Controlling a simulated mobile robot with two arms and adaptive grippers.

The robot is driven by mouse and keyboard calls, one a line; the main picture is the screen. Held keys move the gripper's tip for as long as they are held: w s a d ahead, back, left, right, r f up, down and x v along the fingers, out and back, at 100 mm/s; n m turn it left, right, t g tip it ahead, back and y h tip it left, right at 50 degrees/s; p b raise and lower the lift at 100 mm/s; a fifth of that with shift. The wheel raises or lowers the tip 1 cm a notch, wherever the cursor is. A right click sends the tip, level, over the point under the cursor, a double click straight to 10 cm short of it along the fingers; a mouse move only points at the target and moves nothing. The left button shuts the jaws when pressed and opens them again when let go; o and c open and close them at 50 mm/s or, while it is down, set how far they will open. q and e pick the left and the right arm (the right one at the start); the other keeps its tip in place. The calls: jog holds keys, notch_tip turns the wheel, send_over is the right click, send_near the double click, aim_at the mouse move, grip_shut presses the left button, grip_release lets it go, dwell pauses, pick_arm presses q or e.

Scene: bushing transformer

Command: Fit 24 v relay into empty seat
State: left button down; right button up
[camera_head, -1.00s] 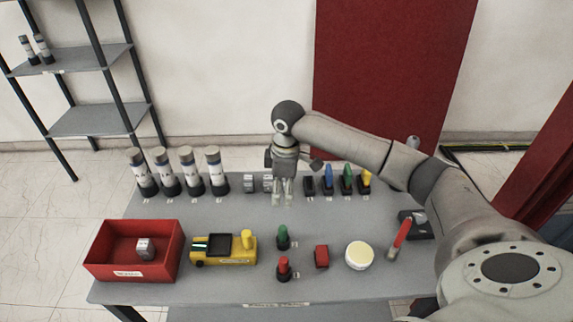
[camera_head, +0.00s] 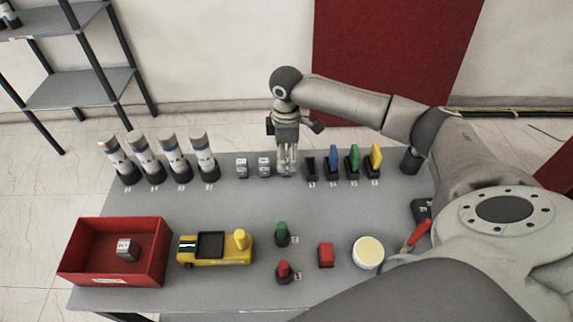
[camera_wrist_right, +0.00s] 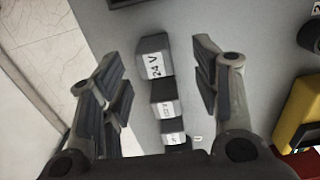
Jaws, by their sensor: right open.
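The 24 V relay (camera_wrist_right: 154,57) is a small grey block with a white top label in the right wrist view. It heads a row of similar blocks and lies between the spread fingers of my right gripper (camera_wrist_right: 160,78). I cannot tell whether the fingertips are around it or above it. In the head view my right gripper (camera_head: 287,172) points down at the back row and hides what is below it. A black, empty-looking seat (camera_head: 311,168) is just right of it. My left gripper is out of view.
Two grey blocks (camera_head: 252,167) and several tall cylinders stand left of the gripper; blue, green and yellow pieces (camera_head: 353,160) stand right. In front are a red bin (camera_head: 160,262) holding a grey block (camera_head: 126,249), a yellow device (camera_head: 240,257), buttons and a round cream piece (camera_head: 368,253).

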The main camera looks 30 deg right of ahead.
aim_at(287, 160)
jog(key=f, duration=0.3)
jog(key=shift+w+d+f+p, duration=0.2)
jog(key=shift+f+p, duration=0.1)
jog(key=shift+f, duration=0.4)
jog(key=c, duration=1.1)
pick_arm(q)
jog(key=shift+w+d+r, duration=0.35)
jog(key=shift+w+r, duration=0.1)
